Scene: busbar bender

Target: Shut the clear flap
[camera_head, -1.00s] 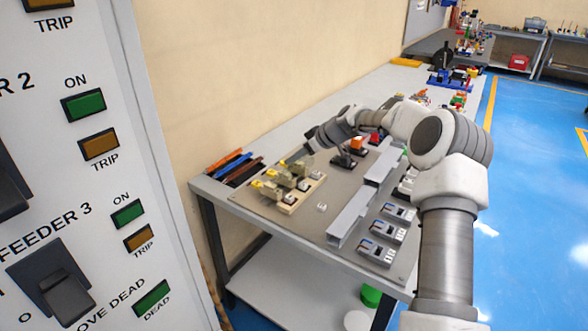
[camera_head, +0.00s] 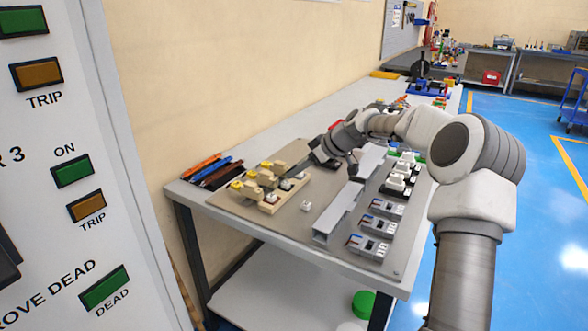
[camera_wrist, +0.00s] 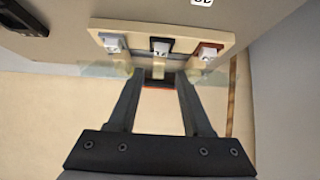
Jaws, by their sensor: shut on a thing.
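In the wrist view a cream block (camera_wrist: 185,38) carries three small labelled switches in a row, the middle one on a black base. A see-through, pale greenish sheet, which looks like the clear flap (camera_wrist: 97,69), shows on both sides of my fingers along the block's near edge. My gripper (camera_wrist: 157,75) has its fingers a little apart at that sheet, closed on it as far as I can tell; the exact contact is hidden. In the head view my gripper (camera_head: 322,152) is over the bench board, right of the cream blocks with yellow tops (camera_head: 268,186); the flap cannot be made out there.
A grey channel (camera_head: 340,212) and several grey units (camera_head: 369,247) stand on the board's right side. A small white cube (camera_head: 306,206) lies on bare board. Coloured bars (camera_head: 213,170) lie at the bench's left end. A feeder panel (camera_head: 85,135) stands close at left.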

